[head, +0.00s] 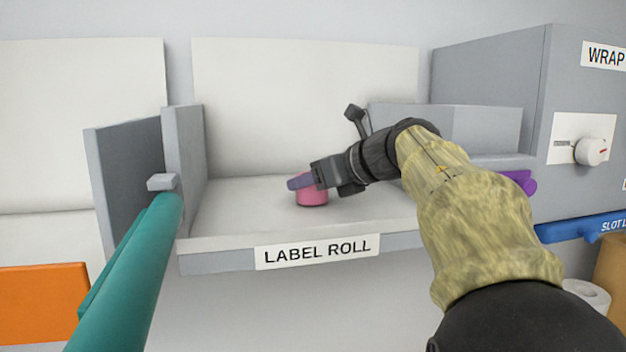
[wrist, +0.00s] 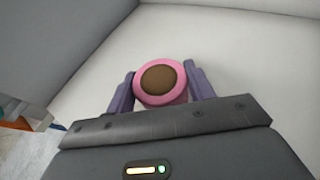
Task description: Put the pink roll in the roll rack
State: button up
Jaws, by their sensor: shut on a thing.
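The pink roll (head: 312,198) is a short upright cylinder on the pale shelf labelled LABEL ROLL (head: 240,222). In the wrist view the roll (wrist: 142,92) shows a brown round centre in its top. My gripper (head: 300,184) has come in from the right and is shut on the roll, with one purple finger on each side of it. The roll's base appears to rest on the shelf, though a small gap cannot be ruled out. I cannot identify a roll rack for certain in either view.
Grey side panels (head: 184,150) bound the shelf at left, near a teal bar (head: 125,280). A grey box (head: 490,125) stands at its right.

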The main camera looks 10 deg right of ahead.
jog(key=shift+f, duration=0.15)
jog(key=o, duration=1)
jog(key=b+v, duration=0.3)
jog(key=v, duration=0.9)
